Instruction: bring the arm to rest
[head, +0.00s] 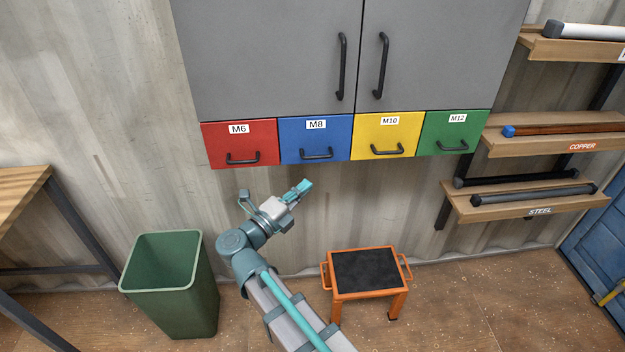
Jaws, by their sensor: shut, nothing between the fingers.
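My arm reaches up from the bottom of the head view. My gripper (304,187) is shut and empty, with its teal fingers pointing up and to the right. It appears in the picture just below the blue M8 drawer (316,138), apart from the drawer handles. How far it is from the wall cannot be told.
A grey two-door cabinet (270,50) hangs above red (240,145), blue, yellow (385,135) and green (452,132) drawers, all closed. A green bin (175,290) stands left of my arm, an orange step stool (365,275) right. Wall racks (550,135) hold rods at right.

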